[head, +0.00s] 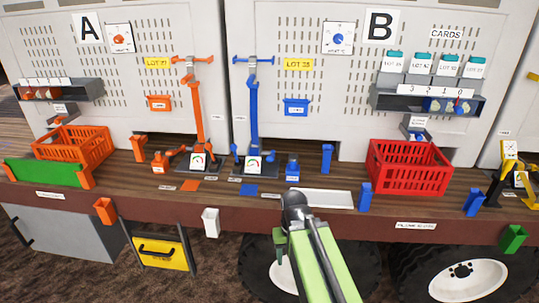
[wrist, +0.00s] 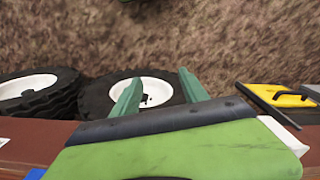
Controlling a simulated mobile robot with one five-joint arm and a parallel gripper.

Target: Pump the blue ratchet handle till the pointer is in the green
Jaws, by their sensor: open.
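The blue ratchet stand (head: 253,110) rises from the wooden deck left of centre in the head view, with a crossbar at its top. A small gauge (head: 254,162) with a coloured dial sits at its foot; its pointer is too small to read. A short blue lever (head: 237,150) leans up at the left of the foot; I cannot tell for sure that it is the ratchet handle. My gripper (wrist: 160,88) is open and empty in the wrist view, its green fingers apart above the floor and wheels. In the head view my arm is in front of the deck, apart from the blue stand.
A matching orange stand (head: 197,105) with its own gauge stands close at the left. A red crate (head: 408,168) is at the right, an orange crate (head: 73,145) at the left. Small blue posts (head: 326,158) and a white tray (head: 322,198) lie right of the blue stand.

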